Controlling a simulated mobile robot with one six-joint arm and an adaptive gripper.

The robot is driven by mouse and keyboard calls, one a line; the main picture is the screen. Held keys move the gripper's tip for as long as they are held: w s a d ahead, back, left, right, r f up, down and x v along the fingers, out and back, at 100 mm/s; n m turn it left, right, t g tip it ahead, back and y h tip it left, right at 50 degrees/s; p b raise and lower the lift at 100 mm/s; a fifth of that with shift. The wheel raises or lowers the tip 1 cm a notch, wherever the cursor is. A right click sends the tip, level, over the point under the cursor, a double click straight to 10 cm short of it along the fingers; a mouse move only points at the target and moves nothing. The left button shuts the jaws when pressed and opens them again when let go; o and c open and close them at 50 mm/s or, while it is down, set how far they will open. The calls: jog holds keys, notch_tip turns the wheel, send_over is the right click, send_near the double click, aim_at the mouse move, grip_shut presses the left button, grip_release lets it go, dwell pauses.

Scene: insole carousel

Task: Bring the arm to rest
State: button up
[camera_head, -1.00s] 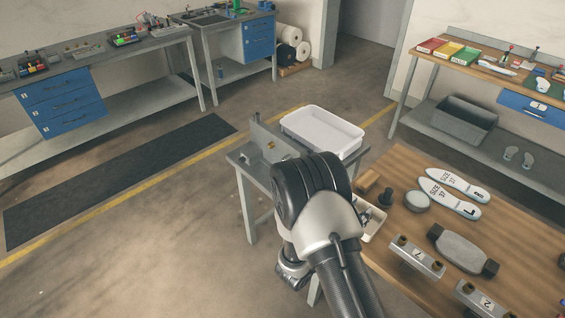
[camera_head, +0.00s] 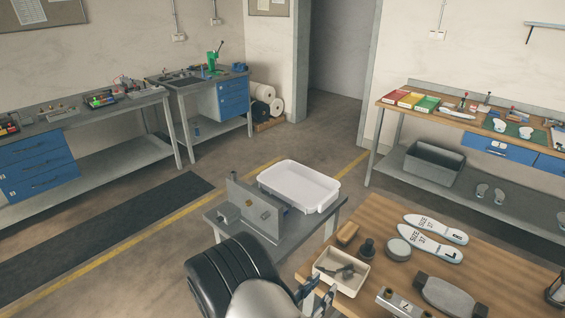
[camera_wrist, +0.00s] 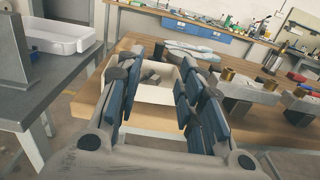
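My arm shows at the bottom centre of the head view, with a dark rounded joint and a pale link cut off by the lower edge. My gripper (camera_wrist: 182,72) is open and empty in the wrist view, its two dark padded fingers well apart. In the head view the gripper (camera_head: 318,296) is partly visible at the near left edge of the wooden table (camera_head: 390,215), beside a small cream tray (camera_head: 322,275). The tray (camera_wrist: 140,92) also shows beyond and between the fingers in the wrist view. Whether the gripper touches anything cannot be told.
A white bin (camera_head: 300,183) stands on a grey side table (camera_head: 335,215) behind an upright metal plate (camera_head: 253,210). The wooden table holds two insoles (camera_head: 432,240), a round puck (camera_head: 397,249), a dark grey block (camera_head: 449,296) and metal fixtures. Open floor lies left.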

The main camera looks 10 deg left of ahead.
jog(key=s+d+r+m+g+h, duration=0.2)
jog(key=s+d+r+m+g, duration=0.2)
jog(key=d+r+m+g, duration=0.25)
jog(key=s+d+r+m+g+h, duration=0.1)
jog(key=s+d+r+m+g, duration=0.35)
jog(key=d+r+m, duration=0.3)
jog(key=s+d+r+m+g+y, duration=0.3)
jog(key=s+m+g+y, duration=0.15)
jog(key=s+m, duration=0.35)
jog(key=s+a+r+m+t+y, duration=0.5)
jog(key=s+a+r+m+y, duration=0.1)
jog(key=y, duration=0.3)
jog(key=shift+s+a+m+t, duration=0.4)
jog(key=shift+s+a, duration=0.1)
jog(key=shift+a, duration=0.35)
